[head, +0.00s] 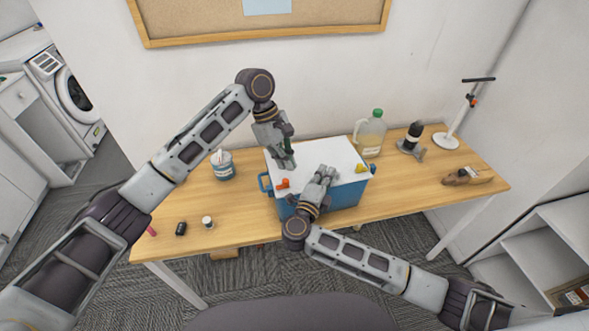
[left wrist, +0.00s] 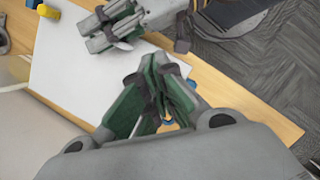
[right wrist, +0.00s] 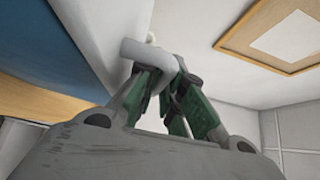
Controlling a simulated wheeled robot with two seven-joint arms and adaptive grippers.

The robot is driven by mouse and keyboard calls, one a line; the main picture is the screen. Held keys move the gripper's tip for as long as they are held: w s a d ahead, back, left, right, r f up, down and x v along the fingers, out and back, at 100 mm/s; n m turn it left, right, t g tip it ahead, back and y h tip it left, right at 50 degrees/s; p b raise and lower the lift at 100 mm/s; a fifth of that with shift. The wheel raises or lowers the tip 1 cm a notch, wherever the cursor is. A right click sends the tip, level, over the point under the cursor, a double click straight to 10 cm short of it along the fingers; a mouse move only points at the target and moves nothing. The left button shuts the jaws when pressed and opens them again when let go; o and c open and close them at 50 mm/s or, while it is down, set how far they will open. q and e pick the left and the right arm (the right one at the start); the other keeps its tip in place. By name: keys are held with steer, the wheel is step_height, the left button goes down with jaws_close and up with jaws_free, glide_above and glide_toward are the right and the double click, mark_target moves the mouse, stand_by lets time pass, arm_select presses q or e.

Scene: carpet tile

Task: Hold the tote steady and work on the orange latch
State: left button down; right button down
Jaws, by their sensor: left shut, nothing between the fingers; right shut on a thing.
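The blue tote (head: 345,193) stands on the table under a white lid (head: 306,155). The orange latch (head: 283,183) is at the lid's left front; in the left wrist view it is mostly hidden behind my fingers. My left gripper (head: 288,165) is shut and empty, just above and behind the latch; its closed fingers fill the middle of the left wrist view (left wrist: 165,95). My right gripper (head: 328,173) is over the lid's front part. In the right wrist view its fingers (right wrist: 170,85) close on a pale rounded bar (right wrist: 148,52) by the lid.
A yellow latch (head: 361,168) is at the lid's right. A green-capped jug (head: 370,137), a dark bottle (head: 413,135) and a stand (head: 447,138) are to the right.

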arm_select(q)
steer(key=shift+w+d+r+m+t+y, duration=0.15)
steer(key=shift+w+d+r+m+t, duration=0.45)
steer(key=shift+m, duration=2.35)
steer(key=shift+w+d+r+m+t+y, duration=0.2)
steer(key=shift+w+m+t, duration=0.75)
steer(key=shift+m, duration=1.95)
steer(key=shift+w+d+r+m+t+y, duration=0.2)
steer(key=shift+w+r+m+t, duration=0.6)
steer(key=shift+m, duration=2.15)
steer(key=shift+s+f+t, duration=0.25)
steer(key=shift+s, duration=0.15)
steer(key=shift+d+f, duration=0.1)
steer(key=shift+x, duration=4.95)
steer(key=shift+s+a, duration=0.55)
steer(key=shift+s, duration=0.3)
steer(key=shift+s+a, duration=0.6)
steer(key=shift+s, duration=0.2)
